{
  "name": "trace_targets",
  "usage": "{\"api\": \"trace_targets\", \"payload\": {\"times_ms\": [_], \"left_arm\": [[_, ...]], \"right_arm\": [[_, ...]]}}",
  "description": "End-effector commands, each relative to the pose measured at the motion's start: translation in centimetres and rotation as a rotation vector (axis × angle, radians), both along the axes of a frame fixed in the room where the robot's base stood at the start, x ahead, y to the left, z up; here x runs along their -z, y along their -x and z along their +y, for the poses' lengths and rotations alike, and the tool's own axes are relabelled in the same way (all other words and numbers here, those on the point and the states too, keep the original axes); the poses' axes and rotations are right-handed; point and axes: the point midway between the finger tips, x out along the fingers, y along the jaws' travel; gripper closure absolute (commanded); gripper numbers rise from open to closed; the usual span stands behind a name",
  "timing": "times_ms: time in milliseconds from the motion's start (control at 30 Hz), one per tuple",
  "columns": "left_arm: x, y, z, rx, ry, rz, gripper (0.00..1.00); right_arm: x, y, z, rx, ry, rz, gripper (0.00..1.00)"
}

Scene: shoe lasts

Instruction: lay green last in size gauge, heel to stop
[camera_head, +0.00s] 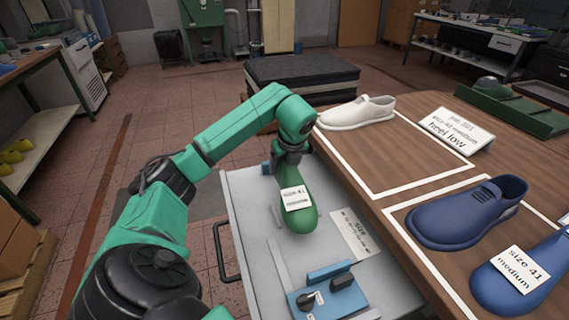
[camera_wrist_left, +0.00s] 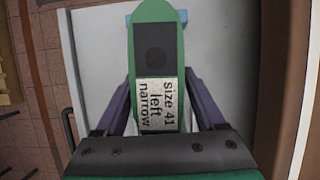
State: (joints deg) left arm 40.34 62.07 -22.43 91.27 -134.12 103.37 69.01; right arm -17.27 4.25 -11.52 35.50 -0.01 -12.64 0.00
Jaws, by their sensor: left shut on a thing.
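The green last (camera_head: 300,218) carries a white label reading size 41; the left wrist view shows the last (camera_wrist_left: 153,20) with a label reading "size 41 left narrow". My left gripper (camera_head: 291,168) is shut on it, with one finger on each side (camera_wrist_left: 161,103). The last hangs over a pale grey surface with its rounded end toward the camera; whether it touches is unclear. The size gauge appears to be on this surface, with blue blocks (camera_head: 330,290), thin rails and a printed size plate (camera_head: 352,234). My right gripper is not in view.
The wooden table (camera_head: 365,150) at right holds a white shoe (camera_head: 357,113), a "heel low" card (camera_head: 456,129), a blue shoe (camera_head: 465,213) and a blue last (camera_head: 490,290) labelled size 41 medium. A dark stack (camera_head: 300,72) stands behind.

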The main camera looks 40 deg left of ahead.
Motion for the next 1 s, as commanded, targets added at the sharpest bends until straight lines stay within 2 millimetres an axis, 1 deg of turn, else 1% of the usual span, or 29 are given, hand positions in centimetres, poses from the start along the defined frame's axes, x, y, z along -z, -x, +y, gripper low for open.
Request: {"api": "trace_targets", "payload": {"times_ms": [33, 100, 500, 600, 1000], "left_arm": [[0.6, 0.0, 0.0, -0.003, 0.001, -0.002, 1.0], [1.2, -0.1, 0.1, -0.007, 0.001, -0.003, 1.0], [4.4, -0.1, 0.2, -0.034, 0.006, -0.005, 1.0], [5.0, -0.2, 0.2, -0.039, 0.007, -0.006, 1.0], [5.2, -0.2, 0.2, -0.042, 0.008, -0.007, 1.0]], "right_arm": [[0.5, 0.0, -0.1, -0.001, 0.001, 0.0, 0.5], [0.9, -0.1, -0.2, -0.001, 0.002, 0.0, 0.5], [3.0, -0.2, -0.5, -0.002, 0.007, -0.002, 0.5], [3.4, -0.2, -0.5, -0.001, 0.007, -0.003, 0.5], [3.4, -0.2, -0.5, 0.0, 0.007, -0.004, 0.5]]}}
